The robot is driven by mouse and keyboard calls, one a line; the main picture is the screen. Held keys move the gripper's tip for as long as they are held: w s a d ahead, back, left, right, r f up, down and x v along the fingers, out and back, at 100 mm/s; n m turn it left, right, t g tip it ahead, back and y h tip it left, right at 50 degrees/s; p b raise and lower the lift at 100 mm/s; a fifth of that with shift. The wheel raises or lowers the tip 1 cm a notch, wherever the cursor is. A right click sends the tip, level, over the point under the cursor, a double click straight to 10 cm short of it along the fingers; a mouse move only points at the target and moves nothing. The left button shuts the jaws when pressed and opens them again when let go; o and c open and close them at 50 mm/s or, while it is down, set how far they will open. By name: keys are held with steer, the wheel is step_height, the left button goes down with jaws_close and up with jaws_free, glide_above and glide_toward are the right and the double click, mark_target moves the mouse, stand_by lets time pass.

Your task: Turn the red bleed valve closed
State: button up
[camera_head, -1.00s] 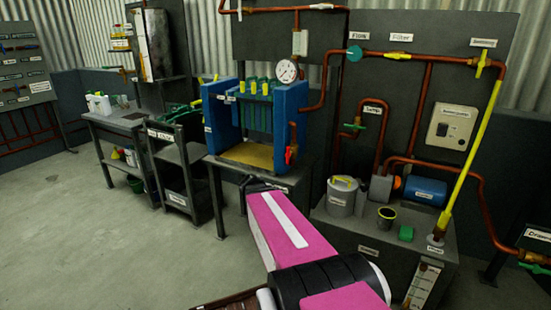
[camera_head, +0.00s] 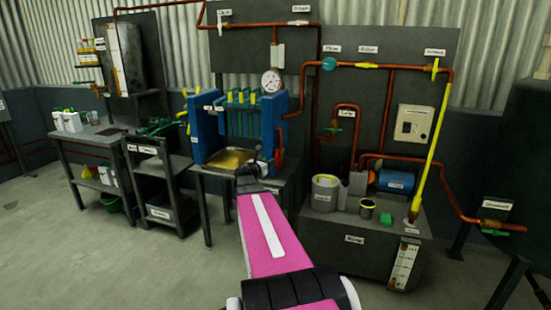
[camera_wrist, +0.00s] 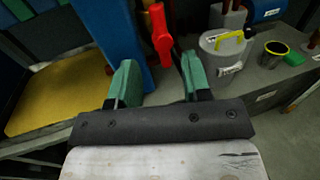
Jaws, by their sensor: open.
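The red bleed valve (camera_head: 279,157) has a red handle hanging from a copper pipe at the right side of the blue press frame (camera_head: 203,140). In the wrist view the red handle (camera_wrist: 161,38) stands roughly upright, ahead of and between the green fingers. My gripper (camera_wrist: 157,76) is open and empty, with a clear gap between its fingertips. The left finger overlaps the blue frame in the picture. I see no contact with the handle. In the head view my arm reaches toward the press, and the fingers are too small to make out.
A yellow tray (camera_wrist: 55,98) lies in the press, left of my gripper. A grey lidded pot (camera_wrist: 224,48) with a yellow handle and a dark cup (camera_wrist: 275,52) stand on the bench to the right. A gauge (camera_head: 271,80) sits above. The floor at left is open.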

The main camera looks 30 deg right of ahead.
mark_target(277, 156)
steer(key=x, duration=0.8)
jaws_close()
